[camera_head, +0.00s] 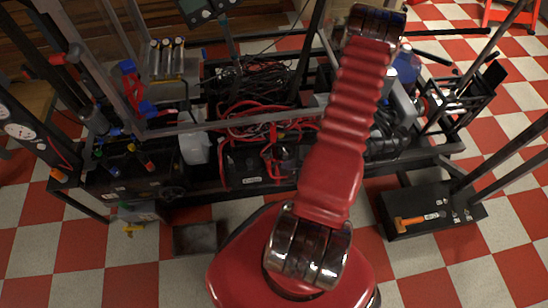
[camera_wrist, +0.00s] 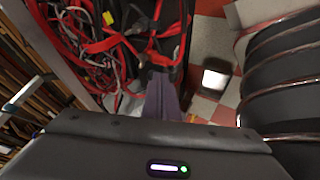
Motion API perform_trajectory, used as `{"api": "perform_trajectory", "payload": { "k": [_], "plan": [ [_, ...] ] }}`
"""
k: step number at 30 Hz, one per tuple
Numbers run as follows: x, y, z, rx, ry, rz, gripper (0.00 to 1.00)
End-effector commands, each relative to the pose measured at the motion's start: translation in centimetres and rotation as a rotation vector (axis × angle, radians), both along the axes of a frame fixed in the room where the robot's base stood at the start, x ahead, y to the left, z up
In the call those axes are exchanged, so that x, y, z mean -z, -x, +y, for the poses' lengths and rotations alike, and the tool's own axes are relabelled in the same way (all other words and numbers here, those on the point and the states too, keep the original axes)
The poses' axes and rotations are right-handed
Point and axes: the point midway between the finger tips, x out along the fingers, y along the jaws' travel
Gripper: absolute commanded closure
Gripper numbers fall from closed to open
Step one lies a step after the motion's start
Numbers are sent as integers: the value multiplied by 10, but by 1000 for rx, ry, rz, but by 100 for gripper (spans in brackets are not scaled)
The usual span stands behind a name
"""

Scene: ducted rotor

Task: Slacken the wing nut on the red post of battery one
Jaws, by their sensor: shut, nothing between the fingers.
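Black batteries (camera_head: 245,162) sit in the dark frame at the middle of the head view, with red cables (camera_head: 262,122) over them. I cannot tell which is battery one, and I cannot make out its red post or wing nut. In the wrist view, my gripper (camera_wrist: 160,80) shows as shut, dark purple-grey fingers with nothing between them. Its tips point toward black parts and red straps or cables (camera_wrist: 100,45), apparently short of them. In the head view my red arm crosses the rig and hides part of it; the gripper itself is not clear there.
A dark tray (camera_head: 198,238) lies on the floor at lower left. Upright metal posts and frame bars (camera_head: 200,128) surround the batteries. Bare floor (camera_head: 85,258) shows at lower left.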

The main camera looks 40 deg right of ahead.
Motion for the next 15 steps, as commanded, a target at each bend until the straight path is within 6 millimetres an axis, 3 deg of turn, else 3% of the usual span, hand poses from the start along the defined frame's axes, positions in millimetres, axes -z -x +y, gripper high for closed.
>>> {"api": "perform_trajectory", "payload": {
  "k": [8,15],
  "plan": [
    [5,-4,0,0,0,1,100],
    [25,-18,2,-1,-2,2,100]
  ]
}}
